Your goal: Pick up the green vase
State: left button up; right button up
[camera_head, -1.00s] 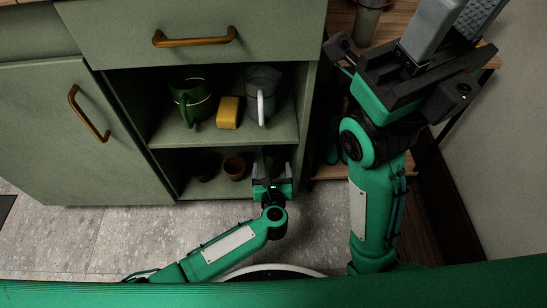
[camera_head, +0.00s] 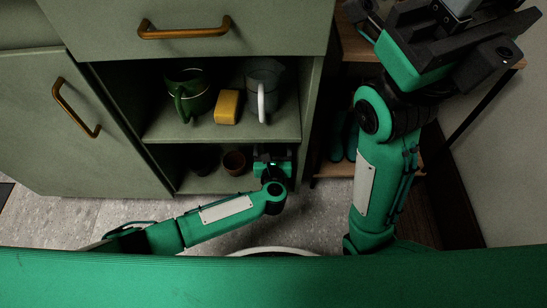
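I cannot make out a thing that is clearly a green vase. A dark green jug-like vessel with a handle (camera_head: 188,97) stands on the upper shelf of the open cabinet. My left gripper (camera_head: 272,154) reaches into the lower compartment, right of a small brown pot (camera_head: 235,162). Its fingers are dark and mostly hidden by its own body, so its opening and anything between them cannot be made out. My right arm rises at the right, with its gripper end cut off by the top edge.
A yellow block (camera_head: 228,106) and a grey pitcher (camera_head: 262,92) share the upper shelf (camera_head: 225,133) above my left gripper. Another dark pot (camera_head: 204,161) stands in the lower compartment. A closed door (camera_head: 75,130) is at left. Dark green shapes (camera_head: 351,139) are on the rack at right.

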pick_arm(q)
jog(key=c, duration=1.4)
jog(key=shift+r, duration=0.1)
